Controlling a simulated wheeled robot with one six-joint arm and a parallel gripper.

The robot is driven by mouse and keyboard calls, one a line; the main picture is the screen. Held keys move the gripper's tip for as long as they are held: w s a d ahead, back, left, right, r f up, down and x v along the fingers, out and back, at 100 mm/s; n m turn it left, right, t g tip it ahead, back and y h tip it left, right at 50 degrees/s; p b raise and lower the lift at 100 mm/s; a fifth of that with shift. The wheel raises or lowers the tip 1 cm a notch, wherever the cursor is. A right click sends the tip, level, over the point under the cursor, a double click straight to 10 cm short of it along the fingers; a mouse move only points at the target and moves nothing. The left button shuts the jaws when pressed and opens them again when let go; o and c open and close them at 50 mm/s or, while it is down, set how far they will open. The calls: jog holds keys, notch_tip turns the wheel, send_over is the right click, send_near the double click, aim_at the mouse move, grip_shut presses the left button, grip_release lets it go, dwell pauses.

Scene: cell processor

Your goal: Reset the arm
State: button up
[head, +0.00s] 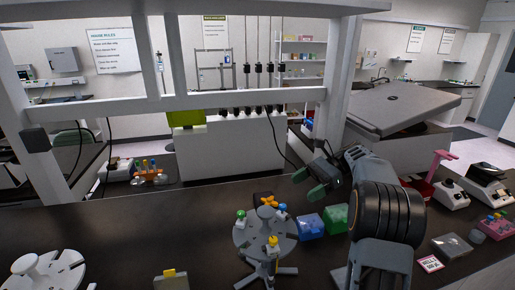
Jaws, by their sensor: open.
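My gripper (309,183) is at the end of my grey arm, right of the middle of the head view. It is raised above the dark bench and points to the left. Its two green-tipped fingers are apart, and I see nothing held between them. The thick black-ringed section of my arm stands right of it and hides part of the bench behind.
Below the gripper stand a grey round rack (250,237) with coloured-capped pieces, a blue box (310,227) and a green box (337,218). Instruments (450,195) stand at the right. White shelf posts (335,100) rise behind.

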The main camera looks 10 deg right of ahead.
jog(key=s+a+f+n+t+h+b, duration=0.2)
jog(key=s+a+f+n+h, duration=0.1)
jog(key=s+a+n+h, duration=0.45)
jog(key=s+a+f+n+t+h+b, duration=0.1)
jog(key=s+f+n+t+h, duration=0.4)
jog(key=s+n, duration=0.3)
jog(key=shift+s+f+h, duration=0.35)
jog(key=shift+s+f, duration=0.15)
jog(key=shift+s, duration=1.15)
